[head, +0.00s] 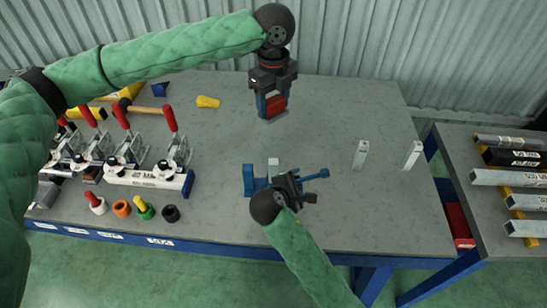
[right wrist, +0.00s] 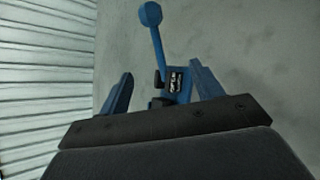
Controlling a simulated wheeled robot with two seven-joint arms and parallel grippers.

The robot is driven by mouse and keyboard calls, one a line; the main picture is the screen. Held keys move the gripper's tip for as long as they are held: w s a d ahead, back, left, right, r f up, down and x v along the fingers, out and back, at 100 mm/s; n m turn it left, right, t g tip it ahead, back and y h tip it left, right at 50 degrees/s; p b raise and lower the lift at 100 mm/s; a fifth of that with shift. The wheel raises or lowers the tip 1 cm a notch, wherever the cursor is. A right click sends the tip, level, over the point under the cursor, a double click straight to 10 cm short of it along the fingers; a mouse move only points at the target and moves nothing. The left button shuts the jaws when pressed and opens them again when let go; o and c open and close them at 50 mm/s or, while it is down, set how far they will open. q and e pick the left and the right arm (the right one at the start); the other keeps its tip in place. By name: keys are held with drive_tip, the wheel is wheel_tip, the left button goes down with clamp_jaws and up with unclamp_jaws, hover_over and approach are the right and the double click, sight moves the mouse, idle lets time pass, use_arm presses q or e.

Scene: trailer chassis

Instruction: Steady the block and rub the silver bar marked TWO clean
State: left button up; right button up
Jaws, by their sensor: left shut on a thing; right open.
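My left gripper (head: 272,103) is shut on a red thing (head: 277,105) above the back middle of the table; its blue fingers hide part of it. My right gripper (head: 290,186) is open and low over a blue device with a ball-ended lever (head: 318,174). In the right wrist view the lever (right wrist: 157,40) shows between the two blue fingers (right wrist: 160,88), with no contact visible. A small pale block (head: 273,162) shows beside the right gripper. Two pale silver bars stand on the table, a left one (head: 360,155) and a right one (head: 412,155). I cannot read TWO on any bar.
Red-handled clamps (head: 145,150) line the table's left side, with several coloured cups (head: 145,210) before them. A yellow piece (head: 208,102) lies at the back. A side bench (head: 468,150) holds several labelled bars.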

drive_tip(key=shift+o, duration=0.2)
drive_tip(key=o, duration=0.5)
drive_tip(key=v, duration=1.2)
drive_tip(key=shift+f, duration=0.1)
drive_tip(key=shift+s, duration=0.1)
